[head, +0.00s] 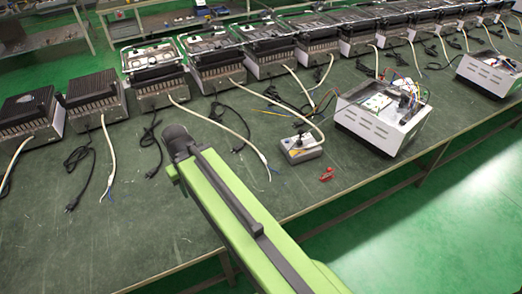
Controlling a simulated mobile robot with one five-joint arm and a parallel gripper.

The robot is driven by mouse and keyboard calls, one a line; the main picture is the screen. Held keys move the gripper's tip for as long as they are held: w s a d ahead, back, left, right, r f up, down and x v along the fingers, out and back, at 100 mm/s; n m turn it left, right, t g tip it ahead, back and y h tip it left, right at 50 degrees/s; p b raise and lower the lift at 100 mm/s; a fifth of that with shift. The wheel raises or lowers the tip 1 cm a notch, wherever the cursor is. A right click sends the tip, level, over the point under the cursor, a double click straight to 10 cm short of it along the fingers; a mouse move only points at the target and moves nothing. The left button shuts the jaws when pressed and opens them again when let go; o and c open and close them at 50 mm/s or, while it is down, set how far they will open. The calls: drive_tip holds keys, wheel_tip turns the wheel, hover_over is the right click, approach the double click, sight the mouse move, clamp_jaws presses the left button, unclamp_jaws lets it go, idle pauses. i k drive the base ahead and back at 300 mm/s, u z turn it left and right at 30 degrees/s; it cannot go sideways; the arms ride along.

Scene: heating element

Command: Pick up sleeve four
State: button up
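Several pale cable sleeves hang from the row of heater units onto the table. One runs from the second unit on the left (107,150). A longer sleeve (215,123) runs from the third unit toward the table's front edge. Another sleeve (14,163) lies at the far left, and others lie farther right. No number marks show, so I cannot tell which is sleeve four. My green arm reaches up over the front edge, its dark end joint above the table near the longer sleeve. My gripper is not visible.
A long dark green table (200,215) carries the heater units. An open white metal housing (380,115) with wires, a small grey box (301,150) and a red piece (327,174) lie to the right. Black power cords (79,157) lie between units. The left front tabletop is clear.

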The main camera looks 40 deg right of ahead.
sight(315, 145)
drive_tip(key=u, duration=1.55)
drive_tip(key=k, duration=0.2)
drive_tip(key=u, duration=0.9)
drive_tip(key=k, duration=2.3)
drive_tip(key=z, duration=0.9)
drive_tip(key=i, duration=1)
drive_tip(key=z, duration=0.1)
